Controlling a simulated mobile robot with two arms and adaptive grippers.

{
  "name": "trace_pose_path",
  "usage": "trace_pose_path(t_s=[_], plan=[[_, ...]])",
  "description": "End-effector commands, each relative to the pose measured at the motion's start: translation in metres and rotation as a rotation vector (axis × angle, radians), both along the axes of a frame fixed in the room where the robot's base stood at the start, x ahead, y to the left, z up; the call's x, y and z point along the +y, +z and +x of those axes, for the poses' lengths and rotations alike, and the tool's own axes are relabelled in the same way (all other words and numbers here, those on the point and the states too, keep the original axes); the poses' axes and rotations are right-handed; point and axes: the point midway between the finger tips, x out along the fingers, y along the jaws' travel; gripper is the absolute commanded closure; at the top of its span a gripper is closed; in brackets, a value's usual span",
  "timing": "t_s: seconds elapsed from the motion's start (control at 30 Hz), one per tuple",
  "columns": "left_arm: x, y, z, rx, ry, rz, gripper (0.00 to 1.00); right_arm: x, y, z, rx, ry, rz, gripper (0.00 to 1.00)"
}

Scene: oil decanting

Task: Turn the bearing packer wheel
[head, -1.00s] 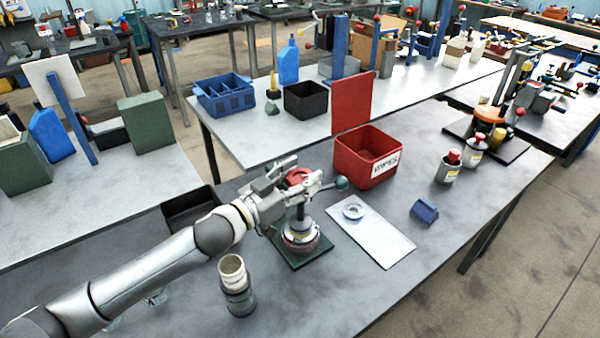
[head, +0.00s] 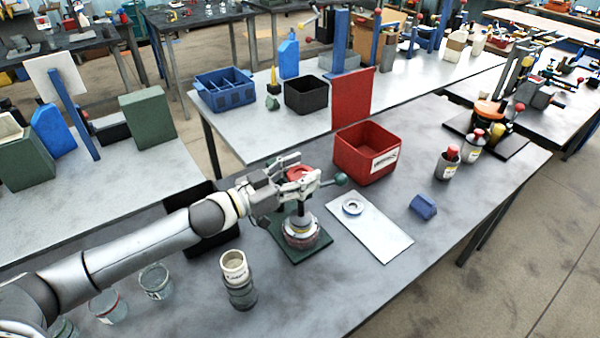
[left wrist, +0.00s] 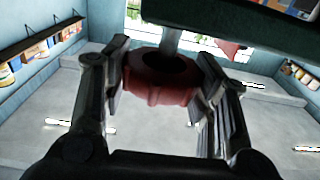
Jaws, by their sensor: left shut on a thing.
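The bearing packer (head: 301,229) stands upright on a dark green base plate in the middle of the near table. Its red wheel (head: 298,172) is on top, partly covered by my left gripper (head: 301,181). In the left wrist view the red wheel (left wrist: 158,82) sits between the two fingers, which close on it from both sides. A lever with a green knob (head: 340,180) shows just right of the gripper. My right gripper is in neither view.
A white sheet (head: 385,236) with a metal ring (head: 352,206) lies to the right. A red bin (head: 367,152) stands behind. A pale-topped jar (head: 238,278) stands in front, with several glass jars beneath my left arm.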

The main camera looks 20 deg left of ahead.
Motion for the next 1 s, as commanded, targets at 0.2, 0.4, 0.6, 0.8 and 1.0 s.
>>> trace_pose_path(t_s=[0.2, 0.4, 0.6, 0.8, 1.0], plan=[[0.0, 0.001, 0.0, -0.003, 0.0, 0.0, 0.7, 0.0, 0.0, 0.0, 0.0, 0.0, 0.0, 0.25], [0.0, 0.001, 0.0, -0.003, 0.0, 0.0, 0.27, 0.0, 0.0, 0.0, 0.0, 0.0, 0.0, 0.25], [0.0, 0.001, 0.0, -0.001, 0.0, 0.0, 0.25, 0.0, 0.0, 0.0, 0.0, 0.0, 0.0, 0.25], [0.001, 0.0, -0.001, 0.0, 0.001, 0.0, 0.25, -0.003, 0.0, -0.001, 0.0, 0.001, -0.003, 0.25], [0.012, -0.001, -0.014, 0.003, 0.002, 0.0, 0.25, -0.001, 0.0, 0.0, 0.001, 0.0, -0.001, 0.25]])
